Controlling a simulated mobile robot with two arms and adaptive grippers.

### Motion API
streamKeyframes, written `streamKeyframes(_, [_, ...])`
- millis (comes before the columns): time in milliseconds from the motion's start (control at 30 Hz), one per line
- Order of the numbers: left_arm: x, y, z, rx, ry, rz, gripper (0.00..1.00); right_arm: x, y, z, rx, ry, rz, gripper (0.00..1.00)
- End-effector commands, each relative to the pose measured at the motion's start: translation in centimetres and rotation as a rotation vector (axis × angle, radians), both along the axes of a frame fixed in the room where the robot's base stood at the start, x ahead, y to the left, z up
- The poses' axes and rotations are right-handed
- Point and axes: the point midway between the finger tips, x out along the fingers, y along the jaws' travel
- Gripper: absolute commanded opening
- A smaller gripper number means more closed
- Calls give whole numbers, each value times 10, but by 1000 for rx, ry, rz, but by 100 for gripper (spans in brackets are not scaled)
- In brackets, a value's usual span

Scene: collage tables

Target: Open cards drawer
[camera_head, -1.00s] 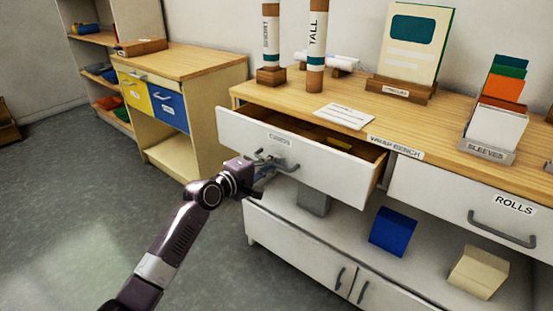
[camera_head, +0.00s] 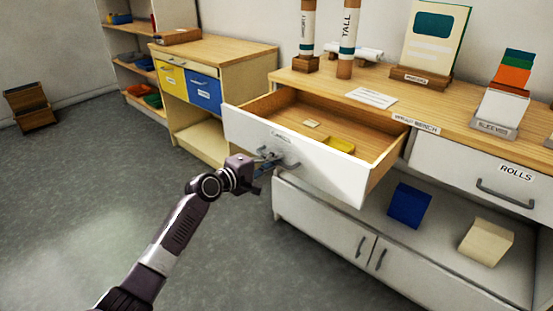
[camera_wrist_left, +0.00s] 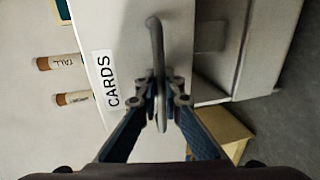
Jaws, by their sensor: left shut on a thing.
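The cards drawer (camera_head: 338,178) is pulled well out of the wrap bench in the head view. Its wooden inside shows, with a yellow tray (camera_head: 339,145) and a small pale block in it. My left gripper (camera_head: 268,164) is at the grey bar handle on the drawer's white front. In the left wrist view the gripper (camera_wrist_left: 160,92) is shut on the handle (camera_wrist_left: 155,40), beside the CARDS label (camera_wrist_left: 105,80). My right gripper is not in view.
The ROLLS drawer (camera_head: 462,172) to the right is shut. A blue box (camera_head: 408,205) and a cream box (camera_head: 485,242) sit on the shelf below. A cabinet with yellow and blue drawers (camera_head: 204,92) stands to the left. Grey floor (camera_head: 80,190) is clear in front.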

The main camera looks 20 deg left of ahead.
Motion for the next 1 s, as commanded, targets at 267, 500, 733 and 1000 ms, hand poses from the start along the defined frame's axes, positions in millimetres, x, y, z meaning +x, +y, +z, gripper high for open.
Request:
streamKeyframes(267, [-1,0,1,-1,-1,-2,0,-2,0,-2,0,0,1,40])
streamKeyframes(500, [-1,0,0,-1,-1,-1,13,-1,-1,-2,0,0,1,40])
streamKeyframes(733, [-1,1,0,-1,-1,-1,25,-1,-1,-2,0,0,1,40])
streamKeyframes(1000, [-5,3,1,0,-1,0,25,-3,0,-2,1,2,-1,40])
